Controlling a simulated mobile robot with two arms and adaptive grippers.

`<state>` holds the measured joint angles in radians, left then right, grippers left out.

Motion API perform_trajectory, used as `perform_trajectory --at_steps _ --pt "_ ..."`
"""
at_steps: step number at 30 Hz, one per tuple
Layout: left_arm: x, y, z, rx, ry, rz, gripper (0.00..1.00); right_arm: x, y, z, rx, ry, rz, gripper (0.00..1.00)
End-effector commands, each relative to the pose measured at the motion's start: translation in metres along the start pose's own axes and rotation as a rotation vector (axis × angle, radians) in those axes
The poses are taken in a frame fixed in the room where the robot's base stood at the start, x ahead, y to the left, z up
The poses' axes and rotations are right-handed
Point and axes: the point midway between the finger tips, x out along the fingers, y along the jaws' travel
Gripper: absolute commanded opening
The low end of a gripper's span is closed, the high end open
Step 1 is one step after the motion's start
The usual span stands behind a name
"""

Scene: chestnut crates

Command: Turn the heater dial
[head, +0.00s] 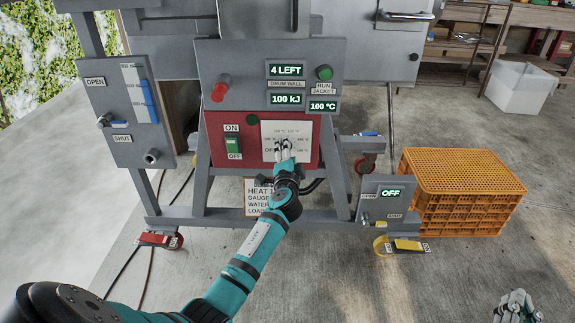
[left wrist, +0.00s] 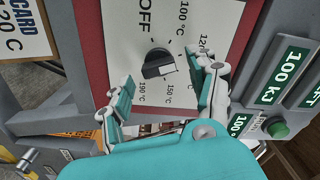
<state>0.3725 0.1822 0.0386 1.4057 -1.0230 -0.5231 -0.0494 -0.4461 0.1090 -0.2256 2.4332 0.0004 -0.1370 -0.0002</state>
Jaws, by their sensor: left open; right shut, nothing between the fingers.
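The heater dial is a black knob (left wrist: 157,63) on a white plate (left wrist: 190,25) marked OFF and several temperatures. A pale mark shows on its lower right side in the left wrist view; I cannot tell exactly which setting it points at. In the head view the plate (head: 271,129) sits on a red panel, its knob mostly hidden by my left gripper (head: 285,150). In the left wrist view my left gripper (left wrist: 166,88) is open, one finger on each side below the knob, with gaps showing. My right gripper (head: 517,306) is shut and empty at the lower right, away from the machine.
A green ON/OFF switch (head: 233,145) is left of the dial plate. Above are a red knob (head: 220,91), a green button (head: 324,73) and displays reading 4 LEFT, 100 kJ and 100 °C. A small box (head: 384,205) reads OFF. Orange crates (head: 460,180) stand right.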

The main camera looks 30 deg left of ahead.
Motion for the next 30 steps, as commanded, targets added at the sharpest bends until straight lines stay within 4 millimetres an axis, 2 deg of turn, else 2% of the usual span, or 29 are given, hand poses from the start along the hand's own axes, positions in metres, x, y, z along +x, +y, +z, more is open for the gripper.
perform_trajectory --at_steps 9,15,21,30 --pt "-0.067 0.002 0.001 -0.001 -0.001 0.004 0.60 0.000 0.000 0.000 0.000 0.000 0.001 0.00" --pt "-0.098 0.002 0.000 0.000 0.000 0.003 0.60 0.000 0.000 0.000 0.000 0.000 0.001 0.00" --pt "-0.108 0.001 0.000 0.000 -0.001 0.003 0.60 0.000 0.000 0.000 0.000 0.000 0.001 0.00" --pt "-0.108 0.001 0.000 0.001 -0.001 0.002 0.60 0.000 0.001 0.000 -0.001 0.000 0.002 0.00"
